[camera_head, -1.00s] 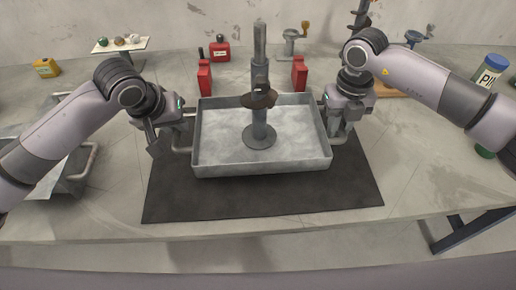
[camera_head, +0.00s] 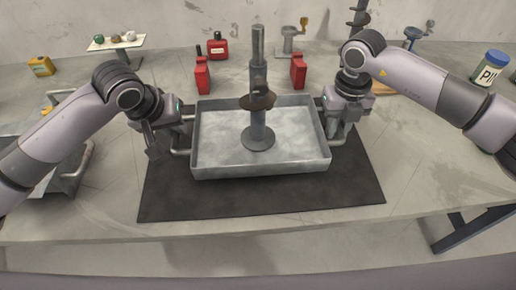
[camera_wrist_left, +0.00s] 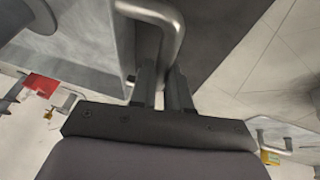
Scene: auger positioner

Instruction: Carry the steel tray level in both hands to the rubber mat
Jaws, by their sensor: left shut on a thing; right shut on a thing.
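The steel tray (camera_head: 215,158) is a grey rectangular tray with a bar handle at each end. It is over the dark rubber mat (camera_head: 260,203) and looks about level; I cannot tell whether it touches the mat. A grey post with a brown auger-like disc (camera_head: 258,100) stands upright inside it. My left gripper (camera_head: 178,140) is shut on the tray's left handle, and the handle (camera_wrist_left: 165,25) shows between its fingers (camera_wrist_left: 163,85) in the left wrist view. My right gripper (camera_head: 335,132) is at the tray's right handle and shut on it; its fingertips are partly hidden.
Two red blocks (camera_head: 202,75) (camera_head: 298,71) stand behind the tray. A red can (camera_head: 217,46), a small stand with balls (camera_head: 115,42) and a yellow can (camera_head: 41,66) are further back. A labelled jar (camera_head: 490,68) stands at right. Another metal tray (camera_head: 75,172) lies at left.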

